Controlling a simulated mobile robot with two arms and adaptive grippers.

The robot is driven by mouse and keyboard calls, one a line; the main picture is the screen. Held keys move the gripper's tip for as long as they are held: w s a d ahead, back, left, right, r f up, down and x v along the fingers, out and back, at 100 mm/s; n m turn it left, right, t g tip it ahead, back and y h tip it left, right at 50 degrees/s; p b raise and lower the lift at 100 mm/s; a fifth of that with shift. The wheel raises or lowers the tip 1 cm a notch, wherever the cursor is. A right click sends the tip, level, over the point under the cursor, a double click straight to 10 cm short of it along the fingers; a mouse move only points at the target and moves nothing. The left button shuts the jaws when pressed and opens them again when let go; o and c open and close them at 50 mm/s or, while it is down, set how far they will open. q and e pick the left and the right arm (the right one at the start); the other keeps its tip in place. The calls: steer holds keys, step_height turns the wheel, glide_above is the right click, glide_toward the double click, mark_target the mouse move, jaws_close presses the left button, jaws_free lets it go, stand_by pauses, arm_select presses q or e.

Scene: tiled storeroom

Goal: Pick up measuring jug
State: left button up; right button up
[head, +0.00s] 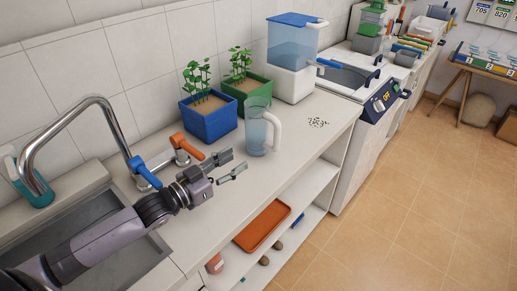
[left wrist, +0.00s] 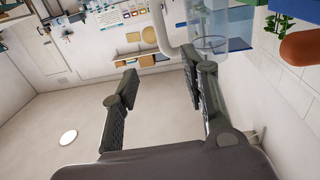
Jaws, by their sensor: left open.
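The measuring jug (head: 256,128) is clear and stands upright on the counter, with a white handle on its right side in the head view. My left gripper (head: 232,166) is open and empty, a little to the left and in front of the jug, apart from it. In the left wrist view the jug (left wrist: 207,30) shows at the top, beyond the fingers (left wrist: 165,88), with its pale handle toward the left. The handle is not between the fingers. My right gripper is in neither view.
A blue planter (head: 208,122) and a green planter (head: 245,90) stand behind the jug. A water dispenser (head: 291,60) is farther right. The sink (head: 90,225) and tap (head: 125,140) lie left.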

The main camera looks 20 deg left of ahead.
arm_select(q)
steer(key=f, duration=0.2)
steer(key=p, duration=0.1)
glide_toward(277, 136)
steer(key=w, duration=0.1)
steer(key=w+d+f, duration=0.1)
steer(key=w, duration=0.1)
steer(key=w+d, duration=0.1)
steer(key=w, duration=0.1)
steer(key=shift+w+f, duration=0.15)
steer(key=p+x, duration=0.1)
steer(key=x, duration=0.1)
steer(key=p+x, duration=0.1)
steer(key=x, duration=0.1)
steer(key=shift+w+r, duration=0.25)
steer(key=shift+r, duration=0.15)
steer(key=shift+w+d+f, duration=0.15)
steer(key=shift+w, duration=0.25)
steer(key=shift+s, duration=0.1)
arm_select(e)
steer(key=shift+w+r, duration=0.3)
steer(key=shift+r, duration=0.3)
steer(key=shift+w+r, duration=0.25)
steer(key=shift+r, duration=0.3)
arm_select(q)
steer(key=shift+c, duration=0.3)
jaws_close()
